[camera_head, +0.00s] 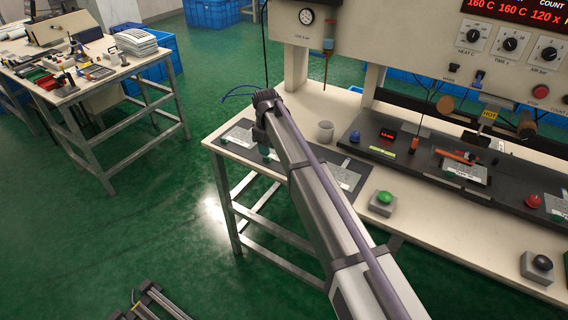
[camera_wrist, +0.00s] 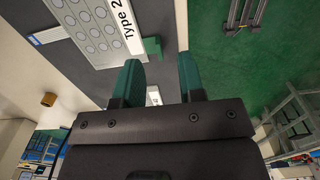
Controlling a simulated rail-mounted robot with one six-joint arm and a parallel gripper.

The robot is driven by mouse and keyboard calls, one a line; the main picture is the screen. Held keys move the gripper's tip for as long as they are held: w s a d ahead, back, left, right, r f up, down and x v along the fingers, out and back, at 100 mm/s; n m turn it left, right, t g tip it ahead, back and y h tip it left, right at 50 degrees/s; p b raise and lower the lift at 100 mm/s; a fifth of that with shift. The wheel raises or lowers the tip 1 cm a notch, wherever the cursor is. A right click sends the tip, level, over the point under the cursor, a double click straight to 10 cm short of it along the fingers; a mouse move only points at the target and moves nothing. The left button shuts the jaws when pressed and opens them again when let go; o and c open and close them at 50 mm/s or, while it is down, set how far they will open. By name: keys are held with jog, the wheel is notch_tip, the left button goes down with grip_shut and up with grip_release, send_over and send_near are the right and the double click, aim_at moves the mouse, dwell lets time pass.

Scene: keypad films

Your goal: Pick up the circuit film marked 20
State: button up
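In the wrist view a light grey circuit film (camera_wrist: 88,25) with rows of round pads lies on a dark mat (camera_wrist: 70,75). Its white label reads "Type 2", cut off by the frame edge, so I cannot tell the full number. My gripper (camera_wrist: 160,78) has two green fingertips spread apart with nothing visibly held between them, beside the film's labelled end. In the head view the gripper is mostly hidden behind my arm over the bench's left end. One film (camera_head: 241,136) shows left of the arm, another (camera_head: 346,178) right of it.
A green button box (camera_head: 383,203) is near the front edge. The press with its black bed (camera_head: 420,167), holding a film (camera_head: 465,172), lies to the right. A cluttered side table (camera_head: 100,70) stands at left.

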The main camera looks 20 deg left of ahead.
jog(key=f+b, duration=0.5)
jog(key=shift+w+f, duration=0.2)
jog(key=shift+f, duration=0.05)
jog(key=shift+r, duration=0.3)
grip_shut()
